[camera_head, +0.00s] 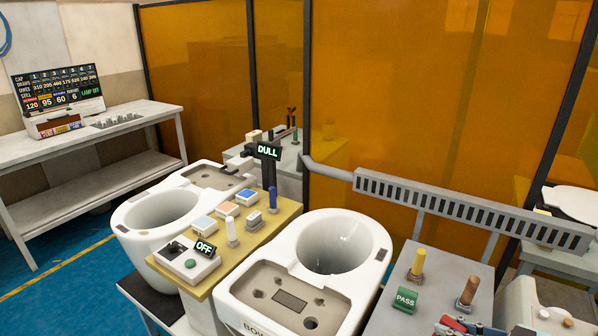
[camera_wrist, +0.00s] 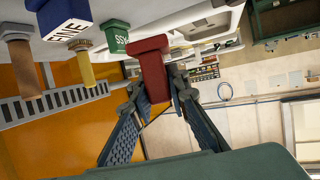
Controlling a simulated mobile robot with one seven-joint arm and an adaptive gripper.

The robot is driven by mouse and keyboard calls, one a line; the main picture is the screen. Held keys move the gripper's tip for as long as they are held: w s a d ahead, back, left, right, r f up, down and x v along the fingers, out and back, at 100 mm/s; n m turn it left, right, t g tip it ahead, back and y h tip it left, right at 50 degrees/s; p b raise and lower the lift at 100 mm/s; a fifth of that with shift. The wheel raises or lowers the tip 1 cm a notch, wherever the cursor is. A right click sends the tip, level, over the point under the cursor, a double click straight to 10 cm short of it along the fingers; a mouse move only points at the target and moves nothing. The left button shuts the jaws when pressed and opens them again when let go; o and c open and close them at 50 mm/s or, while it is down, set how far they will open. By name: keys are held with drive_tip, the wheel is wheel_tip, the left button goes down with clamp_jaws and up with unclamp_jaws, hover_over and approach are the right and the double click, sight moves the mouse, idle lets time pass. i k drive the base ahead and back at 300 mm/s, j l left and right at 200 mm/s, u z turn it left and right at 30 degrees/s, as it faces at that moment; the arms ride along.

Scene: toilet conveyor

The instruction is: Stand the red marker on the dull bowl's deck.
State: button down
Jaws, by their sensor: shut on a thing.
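The red marker (camera_wrist: 152,68) is between the fingertips of my gripper (camera_wrist: 157,86) in the wrist view, shut on its narrower part. In the head view a bit of red (camera_head: 448,323) shows at the bottom edge by the grey stand; most of it is cut off. I cannot tell whether the marker is clear of the stand. Two white bowls show in the head view: a left bowl (camera_head: 132,213) and a right bowl (camera_head: 283,246) with a taupe deck (camera_head: 262,270). A DULL sign (camera_head: 268,152) stands behind the left bowl's right side; which bowl it marks is unclear.
The grey stand (camera_head: 436,296) holds a green PASS marker (camera_head: 405,300), a yellow peg (camera_head: 418,262) and a brown peg (camera_head: 467,290). A blue FINE block (camera_wrist: 68,22) shows in the wrist view. A console (camera_head: 253,240) with an OFF sign sits between the bowls. A grey rail (camera_head: 470,212) runs behind.

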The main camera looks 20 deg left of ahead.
sight(197, 178)
drive_tip(key=u, duration=1.6)
drive_tip(key=j+u, duration=0.5)
drive_tip(key=i+j, duration=0.15)
drive_tip(key=i+j+z, duration=0.1)
drive_tip(key=j, duration=0.3)
drive_tip(key=i+j+u, duration=0.1)
drive_tip(key=i+j, duration=0.15)
drive_tip(key=i+j+u, duration=0.1)
drive_tip(key=i, duration=0.35)
drive_tip(key=i+j+u, duration=0.2)
drive_tip(key=i, duration=0.25)
drive_tip(key=i+u, duration=0.2)
drive_tip(key=i, duration=0.25)
drive_tip(key=i+j, duration=0.1)
drive_tip(key=i, duration=1.95)
